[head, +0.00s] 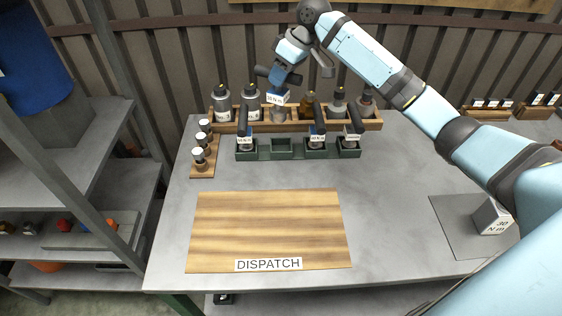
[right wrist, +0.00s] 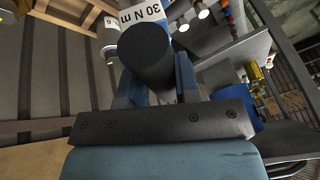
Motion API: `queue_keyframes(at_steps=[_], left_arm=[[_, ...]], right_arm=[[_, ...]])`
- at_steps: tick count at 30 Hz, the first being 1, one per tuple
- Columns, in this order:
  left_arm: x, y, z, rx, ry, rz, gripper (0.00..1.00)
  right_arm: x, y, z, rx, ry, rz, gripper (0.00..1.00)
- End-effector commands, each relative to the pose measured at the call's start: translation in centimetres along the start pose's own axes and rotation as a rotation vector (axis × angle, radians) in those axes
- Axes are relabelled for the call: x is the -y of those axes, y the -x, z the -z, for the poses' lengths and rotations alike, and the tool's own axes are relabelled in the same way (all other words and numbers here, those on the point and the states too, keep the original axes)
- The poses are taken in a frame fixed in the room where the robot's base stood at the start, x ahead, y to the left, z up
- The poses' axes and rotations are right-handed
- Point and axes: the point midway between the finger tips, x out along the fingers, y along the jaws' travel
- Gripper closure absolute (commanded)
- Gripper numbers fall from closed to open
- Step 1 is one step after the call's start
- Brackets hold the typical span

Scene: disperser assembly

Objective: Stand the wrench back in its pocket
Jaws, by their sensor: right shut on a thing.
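My right gripper (head: 283,80) is shut on a wrench with a black handle (right wrist: 147,58) and a white label (right wrist: 143,12) reading 30 N m. In the head view the wrench's label (head: 277,98) hangs just under the gripper, above the back of the bench. A dark green rack (head: 265,155) stands below and nearer. One of its pockets (head: 281,148) is empty; the others hold upright black-handled wrenches (head: 317,135) with white labels. The held wrench's lower end is hard to make out against the bottles. My left gripper is not in view.
A wooden rack (head: 228,127) with several bottles stands behind the green rack. A small wooden stand (head: 203,170) with vials is at left. The wooden DISPATCH board (head: 270,225) is bare. A 30 N m block (head: 493,217) sits on a grey mat (head: 450,225) at right.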

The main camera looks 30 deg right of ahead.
Motion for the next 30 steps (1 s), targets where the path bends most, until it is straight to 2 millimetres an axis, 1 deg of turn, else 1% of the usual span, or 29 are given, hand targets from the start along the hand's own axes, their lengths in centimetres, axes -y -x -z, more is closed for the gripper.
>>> queue_keyframes(at_steps=[1, 3, 6, 9, 11, 14, 24, 27, 30], left_arm=[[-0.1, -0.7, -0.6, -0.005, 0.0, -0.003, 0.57], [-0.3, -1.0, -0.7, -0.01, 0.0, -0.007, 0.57], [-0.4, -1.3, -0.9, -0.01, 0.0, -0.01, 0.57], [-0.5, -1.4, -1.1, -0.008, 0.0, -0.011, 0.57], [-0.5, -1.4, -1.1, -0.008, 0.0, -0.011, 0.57], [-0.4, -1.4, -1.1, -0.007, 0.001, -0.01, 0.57], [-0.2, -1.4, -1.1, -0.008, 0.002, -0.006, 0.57], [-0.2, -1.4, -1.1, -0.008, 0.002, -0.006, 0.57], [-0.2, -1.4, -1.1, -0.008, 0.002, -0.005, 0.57]], right_arm=[[-0.6, 0.9, 0.6, -0.002, 0.021, 0.004, 1.0], [-1.0, 2.2, 1.2, 0.006, 0.048, 0.016, 1.0], [-1.3, 3.6, 1.9, 0.013, 0.074, 0.028, 1.0], [-1.4, 4.1, 2.1, 0.017, 0.09, 0.036, 1.0], [-1.5, 3.8, 1.9, 0.02, 0.092, 0.038, 1.0], [-1.9, 2.1, 1.2, 0.024, 0.092, 0.041, 1.0], [-3.5, -5.6, -2.1, 0.022, 0.091, 0.04, 1.0], [-3.9, -7.5, -2.9, 0.021, 0.091, 0.039, 1.0], [-4.2, -8.8, -3.4, 0.02, 0.092, 0.038, 1.0]])
